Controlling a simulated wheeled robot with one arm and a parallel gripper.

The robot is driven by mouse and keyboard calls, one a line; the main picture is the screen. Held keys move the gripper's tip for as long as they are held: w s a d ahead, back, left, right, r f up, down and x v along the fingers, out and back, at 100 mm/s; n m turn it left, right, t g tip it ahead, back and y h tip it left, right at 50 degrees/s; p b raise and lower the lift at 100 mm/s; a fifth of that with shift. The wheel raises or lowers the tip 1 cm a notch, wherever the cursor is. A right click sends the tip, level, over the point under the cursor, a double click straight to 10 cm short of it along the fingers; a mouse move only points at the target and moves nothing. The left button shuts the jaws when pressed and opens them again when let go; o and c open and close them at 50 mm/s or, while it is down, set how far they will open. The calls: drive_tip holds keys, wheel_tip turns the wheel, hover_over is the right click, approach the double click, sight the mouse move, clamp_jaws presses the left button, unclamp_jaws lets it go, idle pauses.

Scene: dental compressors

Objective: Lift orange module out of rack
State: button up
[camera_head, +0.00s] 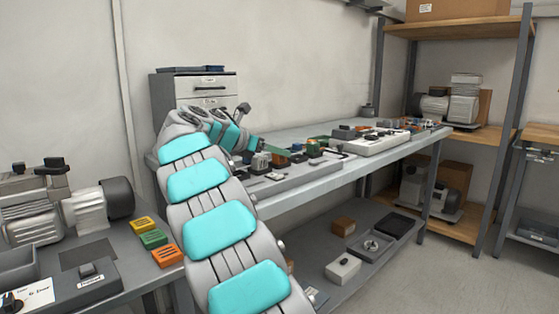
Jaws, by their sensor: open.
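My arm rises from the bottom of the picture, bends over and reaches down to the grey bench by the wall. My gripper (268,151) is open, small in view and partly hidden, low over the modules on that bench. An orange module (280,160) shows just beyond the gripper, partly covered by it and by green and dark parts; I cannot tell whether they touch. The rack around it is hard to make out. Another orange module (168,255) lies on the near left table, beside a green module (153,239) and a yellow module (142,225).
A grey drawer cabinet (208,86) stands behind my arm. A white tray (375,144) and several small parts crowd the bench to the right. A compressor (88,210) sits on the left table. Shelving (465,137) stands at right, with open floor before it.

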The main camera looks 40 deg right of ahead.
clamp_jaws()
idle(0.5)
